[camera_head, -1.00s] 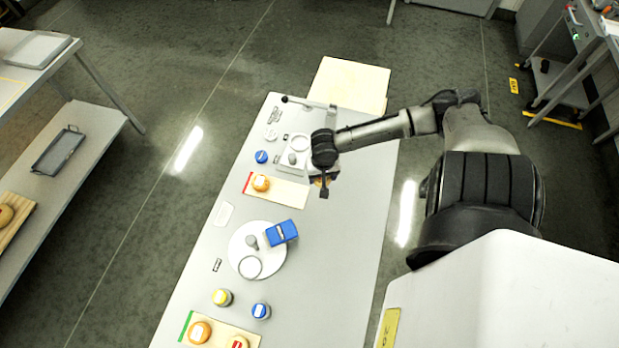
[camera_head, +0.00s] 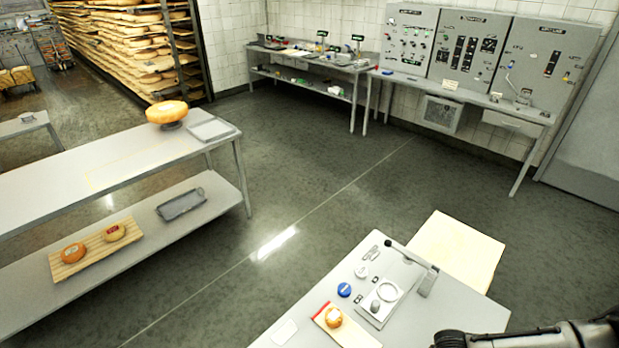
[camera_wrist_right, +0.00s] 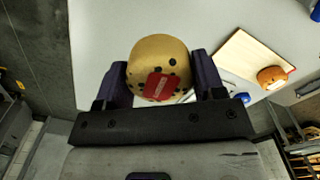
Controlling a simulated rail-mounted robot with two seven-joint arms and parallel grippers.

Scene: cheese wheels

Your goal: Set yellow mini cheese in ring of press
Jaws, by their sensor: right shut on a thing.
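In the right wrist view, my right gripper (camera_wrist_right: 162,82) is shut on a yellow mini cheese (camera_wrist_right: 158,58) with dark spots and a red label. The cheese sits between the two dark fingers, over the grey tabletop. The press (camera_head: 374,312) stands on the table at the lower right of the head view. Its pale ring (camera_head: 396,292) lies on the press plate, with a grey knob beside it and a lever behind. In the head view, only part of my right arm shows at the bottom right edge; its fingers are out of frame. My left gripper is not in view.
An orange mini cheese (camera_head: 333,317) sits on a red-edged board (camera_head: 350,334) near the press. A blue-topped piece (camera_head: 344,289) stands left of the press. A side table (camera_head: 120,165) with a large cheese stands left, across open floor.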

